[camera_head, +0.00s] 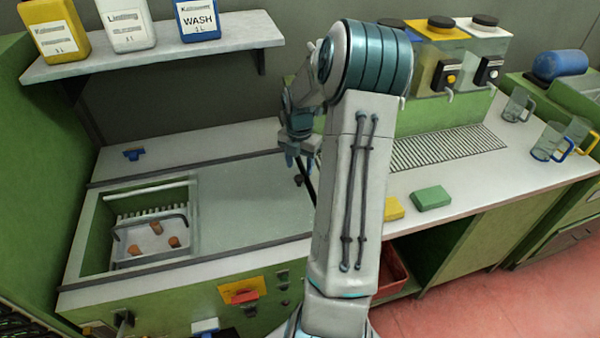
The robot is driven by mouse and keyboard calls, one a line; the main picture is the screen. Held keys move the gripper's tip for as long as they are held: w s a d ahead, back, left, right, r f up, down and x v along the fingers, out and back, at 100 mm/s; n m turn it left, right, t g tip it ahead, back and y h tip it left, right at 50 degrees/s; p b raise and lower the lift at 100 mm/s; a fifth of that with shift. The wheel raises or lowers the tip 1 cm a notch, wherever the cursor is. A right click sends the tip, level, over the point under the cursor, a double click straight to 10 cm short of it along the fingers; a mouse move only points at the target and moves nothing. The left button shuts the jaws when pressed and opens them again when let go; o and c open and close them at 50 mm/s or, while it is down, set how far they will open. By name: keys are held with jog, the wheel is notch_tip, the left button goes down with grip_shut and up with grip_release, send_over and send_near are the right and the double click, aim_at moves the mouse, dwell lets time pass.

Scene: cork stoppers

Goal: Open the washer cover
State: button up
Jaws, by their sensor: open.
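The washer is a sunken bay (93,232) in the counter at the left. A flat grey cover panel (245,212) lies level to the right of its opening. The opening is uncovered on its left part, and a wire basket (150,222) with a few brown cork stoppers (174,242) shows inside. A dark bar (304,180), perhaps a cover handle, stands near the panel's right end. My gripper (299,157) is open and points down over or beside that bar. I cannot tell whether it touches the bar. My arm hides the panel's right end.
A shelf (150,48) with several bottles hangs at the back left. A small blue item (133,154) lies on the rear ledge. Yellow (393,208) and green (432,197) blocks lie right of my arm, before a drain grille (445,147). Glass mugs (548,142) stand further right.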

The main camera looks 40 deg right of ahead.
notch_tip(320, 180, up, 10)
jog(key=shift+f, duration=0.25)
dwell(0.5)
jog(key=s+a+r+m+t+h, duration=0.1)
jog(key=s+a+r+m, duration=0.25)
jog(key=a+m, duration=0.35)
jog(key=s+a+r+m, duration=0.3)
jog(key=s+a+m, duration=0.1)
jog(key=a, duration=0.6)
jog(key=s+a+f+m+t+y, duration=0.1)
jog(key=s+a+m+t, duration=0.1)
jog(key=s+a+m, duration=0.7)
jog(key=s+m, duration=0.2)
jog(key=shift+s+a+m, duration=0.15)
jog(key=shift+s+m, duration=0.25)
